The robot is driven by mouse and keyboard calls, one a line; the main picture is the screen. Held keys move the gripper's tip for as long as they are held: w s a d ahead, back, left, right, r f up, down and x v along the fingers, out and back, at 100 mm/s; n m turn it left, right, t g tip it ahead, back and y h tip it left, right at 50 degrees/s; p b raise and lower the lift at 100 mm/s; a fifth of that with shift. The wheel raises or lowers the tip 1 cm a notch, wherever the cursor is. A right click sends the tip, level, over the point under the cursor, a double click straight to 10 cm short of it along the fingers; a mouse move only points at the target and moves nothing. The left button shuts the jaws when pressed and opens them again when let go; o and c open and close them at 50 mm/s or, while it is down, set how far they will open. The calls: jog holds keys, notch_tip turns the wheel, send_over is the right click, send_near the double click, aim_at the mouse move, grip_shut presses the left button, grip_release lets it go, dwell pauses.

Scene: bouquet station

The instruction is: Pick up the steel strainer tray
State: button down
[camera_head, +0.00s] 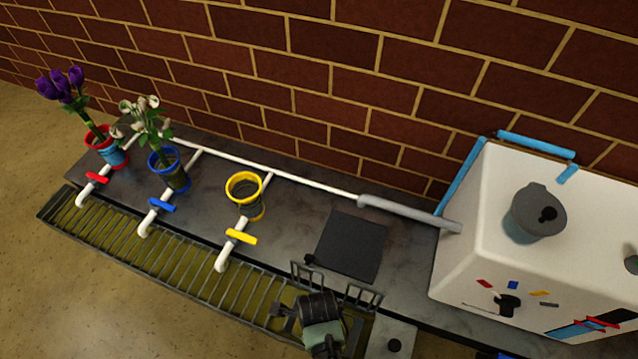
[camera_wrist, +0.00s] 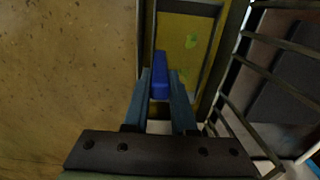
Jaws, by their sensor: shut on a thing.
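The steel strainer tray (camera_head: 185,262) is a long grate of dark metal bars over a yellow-green bottom. It runs along the front of the counter in the head view, and its framed end shows in the wrist view (camera_wrist: 188,8). My gripper (camera_head: 308,305) is at the tray's right end. In the wrist view my gripper (camera_wrist: 160,85) is shut on a blue grip piece (camera_wrist: 159,75) at that end. The gripper hides part of this end in the head view. I cannot tell whether the tray is raised from its rest.
A wire rack (camera_head: 365,296) stands close beside my gripper. Red, blue and yellow valves on white pipes (camera_head: 222,257) overhang the tray. Two flower pots (camera_head: 165,172) and an empty yellow-rimmed pot (camera_head: 246,190) stand on the counter (camera_head: 300,215). A white box (camera_head: 455,270) is at right.

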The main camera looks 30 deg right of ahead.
notch_tip(320, 180, up, 28)
jog(key=p, duration=2.3)
jog(key=shift+f, duration=0.25)
